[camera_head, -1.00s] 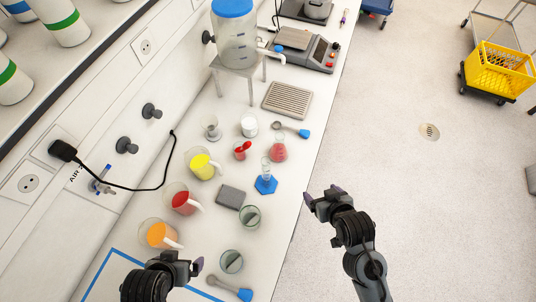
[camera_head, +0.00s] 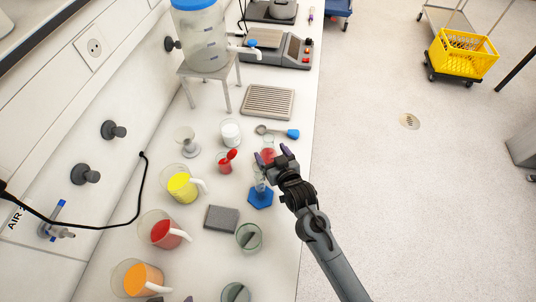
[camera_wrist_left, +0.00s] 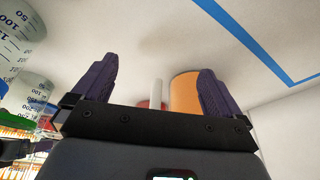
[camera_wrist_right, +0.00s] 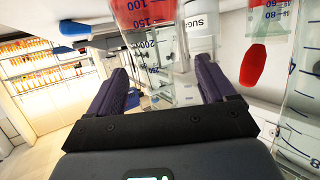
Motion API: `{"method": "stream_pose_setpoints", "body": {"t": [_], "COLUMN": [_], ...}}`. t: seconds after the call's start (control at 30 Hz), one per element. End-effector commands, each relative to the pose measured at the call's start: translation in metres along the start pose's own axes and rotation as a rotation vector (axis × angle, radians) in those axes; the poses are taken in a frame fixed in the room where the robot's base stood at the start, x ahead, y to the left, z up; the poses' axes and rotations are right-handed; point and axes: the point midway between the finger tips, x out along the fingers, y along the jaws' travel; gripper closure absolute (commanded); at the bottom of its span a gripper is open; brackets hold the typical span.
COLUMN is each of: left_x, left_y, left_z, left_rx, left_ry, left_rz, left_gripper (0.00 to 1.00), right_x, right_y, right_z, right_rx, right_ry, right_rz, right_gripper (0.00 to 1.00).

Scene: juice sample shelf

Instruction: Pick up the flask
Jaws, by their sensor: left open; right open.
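The flask (camera_head: 268,154) is clear glass with red liquid, standing on the bench and partly hidden behind my right gripper (camera_head: 272,156). In the right wrist view, the flask (camera_wrist_right: 145,14) shows its red liquid at the top edge, with clear marked glass below it. My right gripper (camera_wrist_right: 160,82) is open, its fingers pointing toward the flask with the glass in the gap between them in the picture. I cannot tell whether they touch it. My left gripper (camera_wrist_left: 157,82) is open and empty, facing an orange-filled jug (camera_wrist_left: 185,92). Only its tips show at the head view's bottom edge.
A graduated cylinder on a blue base (camera_head: 261,197) stands just in front of the flask. Jugs stand along the left.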

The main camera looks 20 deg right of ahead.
Motion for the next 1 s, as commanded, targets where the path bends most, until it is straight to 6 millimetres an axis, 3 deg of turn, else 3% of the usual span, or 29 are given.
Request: {"method": "stream_pose_setpoints", "body": {"t": [0.17, 0.53, 0.87, 1.0], "left_x": [0.000, 0.003, 0.003, 0.003], "left_y": [0.001, 0.000, -0.002, -0.002], "left_z": [0.000, 0.001, 0.002, 0.002], "left_rx": [-0.005, -0.001, 0.008, 0.008], "left_ry": [0.000, -0.002, -0.004, -0.004], "left_rz": [0.004, 0.001, -0.006, -0.006], "left_gripper": [0.00, 0.00, 0.00, 0.00], "right_x": [0.009, 0.051, 0.056, 0.056], "right_y": [0.001, 0.004, 0.004, 0.004], "right_z": [0.000, 0.000, 0.000, 0.000], "right_rx": [0.000, 0.001, 0.000, 0.000], "right_ry": [0.000, 0.000, -0.001, -0.001], "right_rz": [0.000, -0.001, -0.001, -0.001], "right_gripper": [0.17, 0.17, 0.17, 0.37]}}
